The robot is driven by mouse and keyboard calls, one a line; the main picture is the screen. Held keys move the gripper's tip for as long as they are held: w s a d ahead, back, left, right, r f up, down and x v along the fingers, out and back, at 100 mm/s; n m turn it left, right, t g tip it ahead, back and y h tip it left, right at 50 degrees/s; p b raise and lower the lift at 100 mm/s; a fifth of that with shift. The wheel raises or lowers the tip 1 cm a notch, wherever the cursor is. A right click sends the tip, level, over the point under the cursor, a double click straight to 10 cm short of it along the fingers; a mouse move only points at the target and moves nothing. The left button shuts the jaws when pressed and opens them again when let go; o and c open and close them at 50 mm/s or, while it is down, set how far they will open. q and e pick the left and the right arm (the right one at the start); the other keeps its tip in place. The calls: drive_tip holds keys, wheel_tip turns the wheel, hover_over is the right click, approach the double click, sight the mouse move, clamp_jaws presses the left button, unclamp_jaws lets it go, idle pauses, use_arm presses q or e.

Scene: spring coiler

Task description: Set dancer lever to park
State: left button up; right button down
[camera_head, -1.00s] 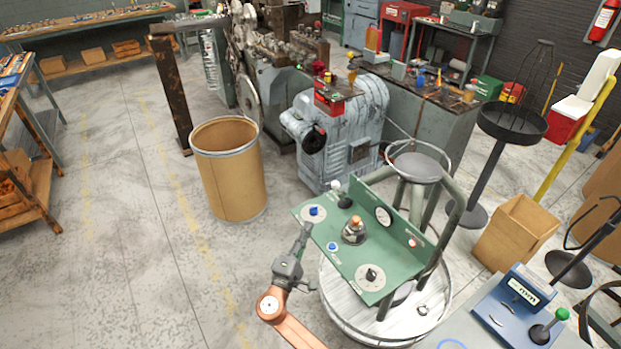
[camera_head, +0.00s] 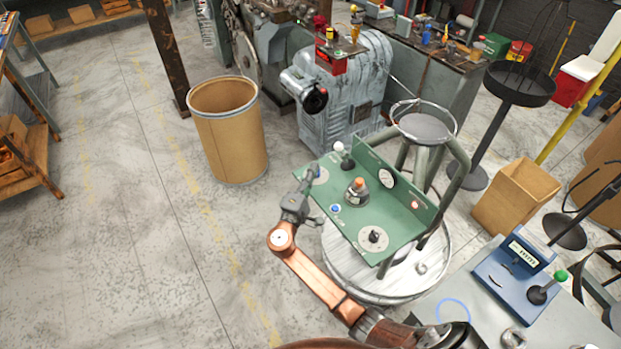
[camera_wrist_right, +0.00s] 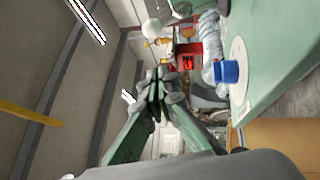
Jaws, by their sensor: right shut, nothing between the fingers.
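A green control panel (camera_head: 400,237) stands over a round white drum top. Near its far left corner, a lever with a white ball (camera_head: 343,153) rises; the ball also shows in the wrist view (camera_wrist_right: 153,29). A blue box (camera_head: 517,287) on the right-hand table carries another lever with a green ball (camera_head: 560,276). I cannot read which lever is the dancer lever. My right gripper (camera_head: 309,176) is shut and empty at the panel's left corner, short of the white ball. In the wrist view its fingertips (camera_wrist_right: 157,92) are together, left of a blue knob (camera_wrist_right: 228,72). My left gripper is out of view.
The panel also carries a central knob with an orange top (camera_head: 358,186), a dial (camera_head: 373,239) and a gauge (camera_head: 388,178). A stool (camera_head: 423,126) stands behind it. A brown barrel (camera_head: 228,135) stands to the left, with open floor in front.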

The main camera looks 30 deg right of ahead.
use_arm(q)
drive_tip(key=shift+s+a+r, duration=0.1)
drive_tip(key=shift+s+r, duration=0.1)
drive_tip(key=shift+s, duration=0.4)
use_arm(e)
drive_tip(key=w+d+r, duration=0.1)
drive_tip(key=w+d, duration=0.1)
drive_tip(key=d, duration=0.4)
drive_tip(key=shift+d+r, duration=0.35)
drive_tip(key=shift+d, duration=0.05)
use_arm(q)
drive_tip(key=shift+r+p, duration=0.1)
drive_tip(key=shift+p, duration=0.2)
